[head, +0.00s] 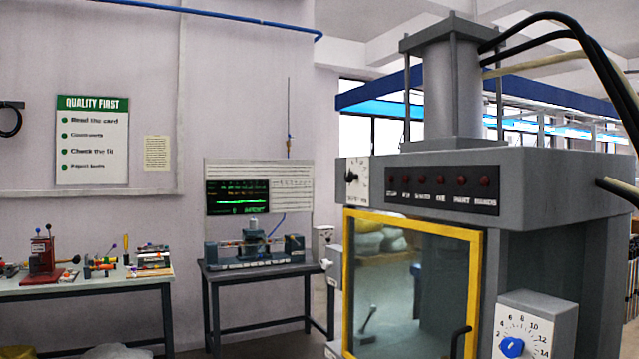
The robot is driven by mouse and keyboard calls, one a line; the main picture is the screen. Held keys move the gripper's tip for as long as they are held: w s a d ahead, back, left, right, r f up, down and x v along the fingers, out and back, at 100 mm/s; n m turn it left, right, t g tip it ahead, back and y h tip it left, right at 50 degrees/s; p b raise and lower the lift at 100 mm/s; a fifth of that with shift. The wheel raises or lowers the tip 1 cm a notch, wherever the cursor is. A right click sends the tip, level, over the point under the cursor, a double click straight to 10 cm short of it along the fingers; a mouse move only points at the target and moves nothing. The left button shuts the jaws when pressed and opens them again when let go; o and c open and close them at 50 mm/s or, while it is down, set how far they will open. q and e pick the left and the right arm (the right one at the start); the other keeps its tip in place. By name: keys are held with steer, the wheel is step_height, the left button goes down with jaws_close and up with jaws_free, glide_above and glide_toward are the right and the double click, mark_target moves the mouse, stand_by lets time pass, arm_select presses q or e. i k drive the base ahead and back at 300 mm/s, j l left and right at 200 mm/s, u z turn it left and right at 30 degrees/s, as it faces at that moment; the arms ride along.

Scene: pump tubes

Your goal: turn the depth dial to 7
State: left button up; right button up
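A white dial box (540,318) is mounted on the lower front of a grey press at the right. I cannot tell which number the knob points to. A smaller white dial plate with a black knob (351,176) is on the press's upper front; its label is too small to read. Neither of my grippers is in view.
The press (560,190) has a yellow-framed glass door (410,280) with a black handle (460,340), and a row of dark red lamps (440,181). A bench (258,268) with a screen stands left of it. A table (80,290) with tools is at far left.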

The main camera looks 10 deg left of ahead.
mark_target(349, 176)
steer(key=i+j+z, duration=0.1)
steer(key=z, duration=0.4)
steer(key=j+z, duration=0.25)
steer(key=z, duration=0.2)
steer(key=j+z, duration=0.25)
steer(key=z, duration=0.25)
steer(key=j+z, duration=0.2)
steer(key=z, duration=0.25)
steer(key=k+j+z, duration=0.1)
steer(key=j, duration=0.35)
steer(key=k+j+z, duration=0.1)
steer(key=j, duration=0.3)
steer(key=k+j+z, duration=0.15)
steer(key=j, duration=0.25)
steer(key=k+j+z, duration=0.1)
steer(key=j, duration=0.3)
steer(key=k+j+z, duration=0.1)
steer(key=k+j, duration=0.15)
steer(key=j, duration=0.15)
steer(key=k+j+z, duration=0.1)
steer(key=j, duration=0.3)
steer(key=k, duration=0.05)
